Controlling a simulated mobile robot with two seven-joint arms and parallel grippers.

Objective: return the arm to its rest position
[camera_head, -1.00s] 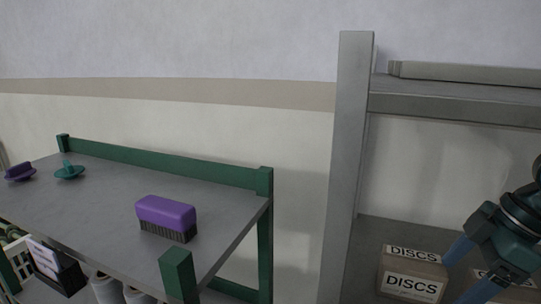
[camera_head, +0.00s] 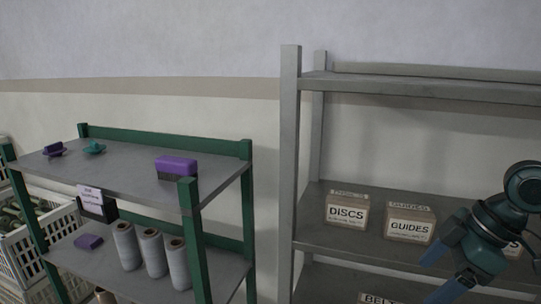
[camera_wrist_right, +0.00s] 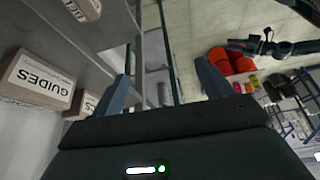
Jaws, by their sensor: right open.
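My right gripper (camera_head: 440,274) is at the lower right of the head view, in front of the grey rack's middle shelf. Its blue fingers are spread apart with nothing between them. In the right wrist view the two fingers (camera_wrist_right: 162,84) stand wide apart and empty, beside the shelving. My right arm comes in from the right edge.
A grey rack (camera_head: 291,150) holds a DISCS box (camera_head: 346,213), a GUIDES box (camera_head: 409,226) and another box partly behind my gripper. A green-framed shelf (camera_head: 194,240) at left carries a purple brush (camera_head: 176,166) and grey spools (camera_head: 152,252). White crates (camera_head: 50,232) stand far left.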

